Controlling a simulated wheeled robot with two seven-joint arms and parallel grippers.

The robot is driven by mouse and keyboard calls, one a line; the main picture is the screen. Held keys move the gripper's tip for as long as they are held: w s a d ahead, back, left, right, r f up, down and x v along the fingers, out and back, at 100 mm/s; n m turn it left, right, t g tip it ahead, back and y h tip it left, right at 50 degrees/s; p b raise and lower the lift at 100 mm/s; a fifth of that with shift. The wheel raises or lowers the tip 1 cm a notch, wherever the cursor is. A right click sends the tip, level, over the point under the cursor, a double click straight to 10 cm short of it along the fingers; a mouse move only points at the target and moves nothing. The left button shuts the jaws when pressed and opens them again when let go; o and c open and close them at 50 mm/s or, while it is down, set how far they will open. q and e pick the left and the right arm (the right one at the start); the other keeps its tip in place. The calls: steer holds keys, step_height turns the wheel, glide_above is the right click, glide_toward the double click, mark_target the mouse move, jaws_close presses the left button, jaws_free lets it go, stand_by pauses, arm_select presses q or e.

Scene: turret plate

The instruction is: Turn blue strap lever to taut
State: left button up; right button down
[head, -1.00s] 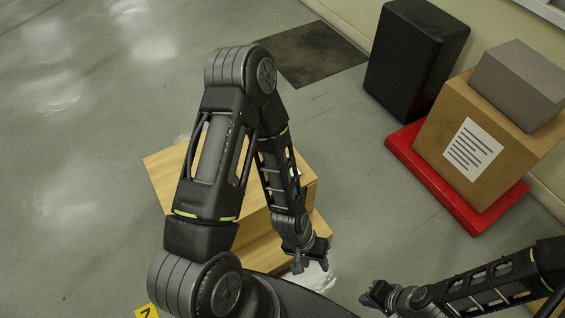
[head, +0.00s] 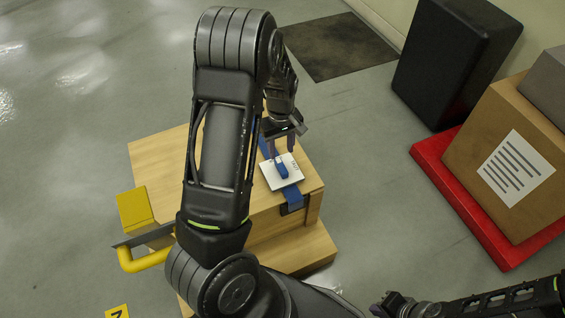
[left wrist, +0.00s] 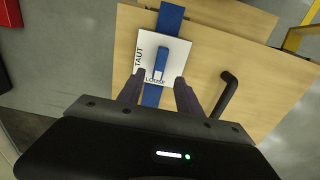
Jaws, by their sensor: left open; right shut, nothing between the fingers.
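The blue lever (head: 282,168) stands on a square white plate (head: 291,184) fixed over a blue strap on a wooden box. In the left wrist view, the lever (left wrist: 160,62) lies along the plate (left wrist: 183,49), its near end by the word LOOSE. The word TAUT is along the plate's left side. My left gripper (head: 281,150) is open above the plate. In the left wrist view its fingertips (left wrist: 160,77) are to either side of the lever's near end, with gaps; contact cannot be told. My right gripper (head: 386,303) is shut and empty at the bottom, away from the box.
The wooden box (head: 155,160) has a lower step. A yellow handle (head: 145,260) and a yellow block (head: 134,209) are at its left. A black hooked handle (left wrist: 228,95) is right of the plate in the left wrist view. A red pallet (head: 450,195) with a carton stands right.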

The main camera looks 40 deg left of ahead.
mark_target(281, 165)
arm_select(q)
step_height(281, 165, down, 8)
steer(key=shift+r+b, duration=0.1)
steer(key=shift+b, duration=0.9)
jaws_close()
